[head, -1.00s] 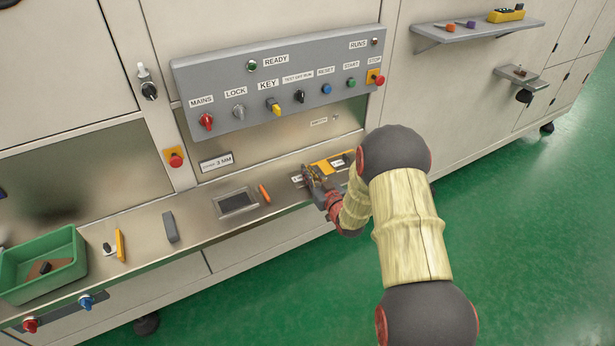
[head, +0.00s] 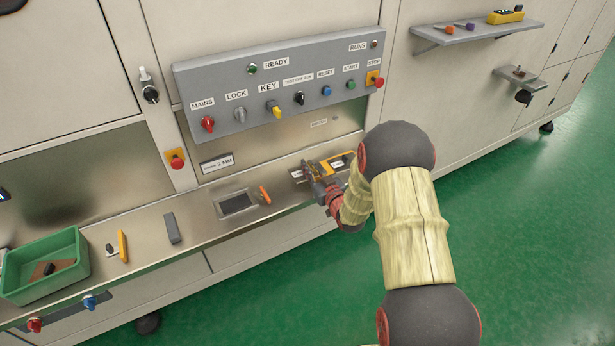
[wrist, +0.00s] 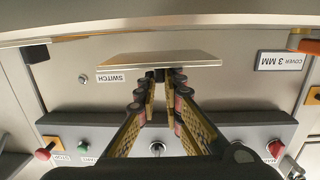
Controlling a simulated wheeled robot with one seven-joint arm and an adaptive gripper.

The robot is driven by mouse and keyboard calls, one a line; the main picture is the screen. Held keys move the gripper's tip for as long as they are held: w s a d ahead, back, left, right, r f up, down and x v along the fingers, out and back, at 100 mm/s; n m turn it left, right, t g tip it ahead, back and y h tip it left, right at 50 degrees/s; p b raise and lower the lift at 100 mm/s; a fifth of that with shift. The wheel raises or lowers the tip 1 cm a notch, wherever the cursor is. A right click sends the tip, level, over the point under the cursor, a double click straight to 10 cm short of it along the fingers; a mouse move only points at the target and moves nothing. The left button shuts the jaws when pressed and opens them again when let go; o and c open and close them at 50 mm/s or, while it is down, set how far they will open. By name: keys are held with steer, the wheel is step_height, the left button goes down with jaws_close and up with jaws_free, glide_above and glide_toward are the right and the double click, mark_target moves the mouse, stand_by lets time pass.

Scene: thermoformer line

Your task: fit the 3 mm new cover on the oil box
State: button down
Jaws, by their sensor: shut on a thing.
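In the wrist view, my gripper (wrist: 160,80) is shut on the edge of a thin, flat, pale grey plate (wrist: 160,59), which looks like the cover. Its thickness cannot be read. In the head view, my gripper (head: 313,175) is low over the right part of the steel ledge, and the plate is hard to make out there. A dark rectangular opening with a metal rim (head: 237,203), possibly the oil box, lies in the ledge left of my gripper. A "COVER 3 MM" label (head: 217,163) is on the wall above it; it also shows in the wrist view (wrist: 282,61).
An orange-handled tool (head: 265,195) lies between the opening and my gripper. A yellow-edged holder with labels (head: 345,160) is just right of my gripper. A grey block (head: 171,228), a yellow tool (head: 123,246) and a green bin (head: 82,260) are further left. The control panel (head: 280,85) hangs above.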

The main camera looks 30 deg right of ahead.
steer(key=shift+r+p, duration=0.65)
steer(key=shift+r, duration=0.7)
